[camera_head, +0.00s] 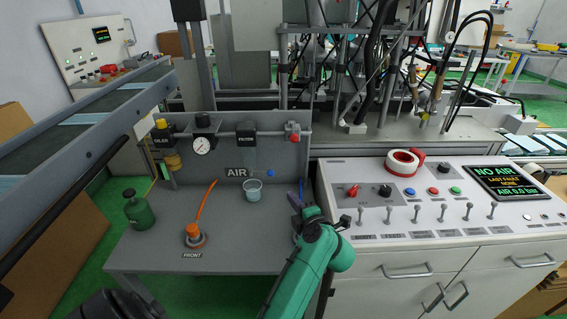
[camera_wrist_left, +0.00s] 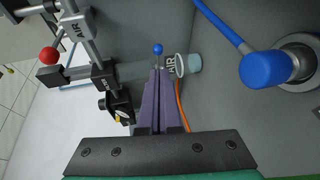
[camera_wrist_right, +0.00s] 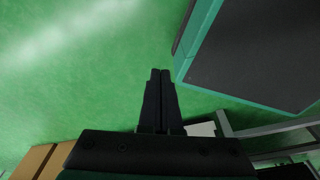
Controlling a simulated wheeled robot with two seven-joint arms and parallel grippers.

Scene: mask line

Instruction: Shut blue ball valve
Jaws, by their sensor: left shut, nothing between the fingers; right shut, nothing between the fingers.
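The blue ball valve shows in the left wrist view as a thick blue cap (camera_wrist_left: 266,69) with a long blue lever running up and left, beside a round metal base. In the head view only part of its blue lever (camera_head: 301,187) shows; my left arm hides the rest. My left gripper (camera_head: 294,201) is shut and empty above the grey bench, just left of that lever. Its purple fingers (camera_wrist_left: 157,72) are apart from the valve in the left wrist view. My right gripper (camera_wrist_right: 160,72) is shut and empty over green floor.
An orange valve (camera_head: 193,234) with an orange lever stands left on the grey bench. A cup (camera_head: 253,190), green bottle (camera_head: 138,211) and filter (camera_head: 246,134) with a small blue ball (camera_head: 270,173) are nearby. The white console's screen (camera_head: 502,182) reads NO AIR.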

